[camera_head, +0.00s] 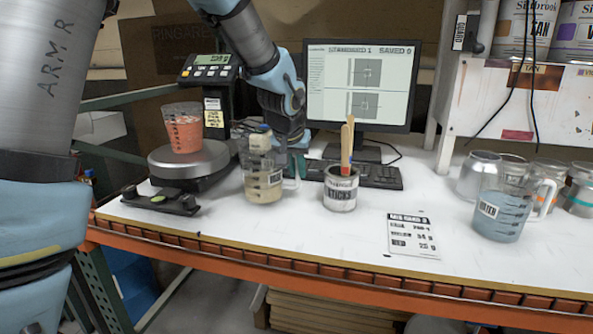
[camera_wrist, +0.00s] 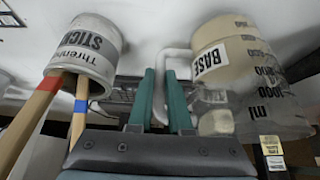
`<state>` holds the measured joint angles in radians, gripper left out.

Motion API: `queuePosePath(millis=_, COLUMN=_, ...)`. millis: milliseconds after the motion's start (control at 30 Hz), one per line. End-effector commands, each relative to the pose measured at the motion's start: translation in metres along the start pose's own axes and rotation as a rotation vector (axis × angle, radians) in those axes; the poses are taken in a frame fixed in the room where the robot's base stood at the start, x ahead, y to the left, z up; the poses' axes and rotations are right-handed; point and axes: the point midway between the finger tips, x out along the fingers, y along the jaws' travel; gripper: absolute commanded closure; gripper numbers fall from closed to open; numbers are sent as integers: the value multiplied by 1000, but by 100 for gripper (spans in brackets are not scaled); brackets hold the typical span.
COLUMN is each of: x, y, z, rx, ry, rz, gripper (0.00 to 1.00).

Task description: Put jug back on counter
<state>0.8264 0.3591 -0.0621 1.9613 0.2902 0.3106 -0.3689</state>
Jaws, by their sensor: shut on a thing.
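The jug (camera_head: 262,183) is clear with cream-coloured contents and stands upright just right of the scale. In the wrist view the jug (camera_wrist: 245,75) shows a BASE label and measuring marks, with its pale handle between my green fingers. My gripper (camera_head: 297,165) is shut on that handle, at the jug's right side; the fingers also show in the wrist view (camera_wrist: 162,95). The jug's bottom is at or very close to the white counter (camera_head: 300,235); I cannot tell whether it touches.
A stick pot (camera_head: 341,195) with wooden sticks stands close right of my gripper. The scale (camera_head: 188,160) holds a cup of orange liquid (camera_head: 183,130). A keyboard (camera_head: 375,176) and monitor are behind. The front-middle counter is clear.

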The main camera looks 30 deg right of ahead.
Motion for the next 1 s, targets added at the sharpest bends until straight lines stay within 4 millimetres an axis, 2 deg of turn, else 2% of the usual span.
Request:
queuePosePath(millis=433, x=9, y=0, z=5, rx=1, ry=3, rz=0, gripper=100)
queuePosePath(millis=467, x=10, y=0, z=6, rx=0, ry=1, rz=0, gripper=82)
queuePosePath(millis=700, x=8, y=0, z=5, rx=0, ry=1, rz=0, gripper=55)
queuePosePath(millis=1000, x=7, y=0, z=4, rx=0, ry=1, rz=0, gripper=53)
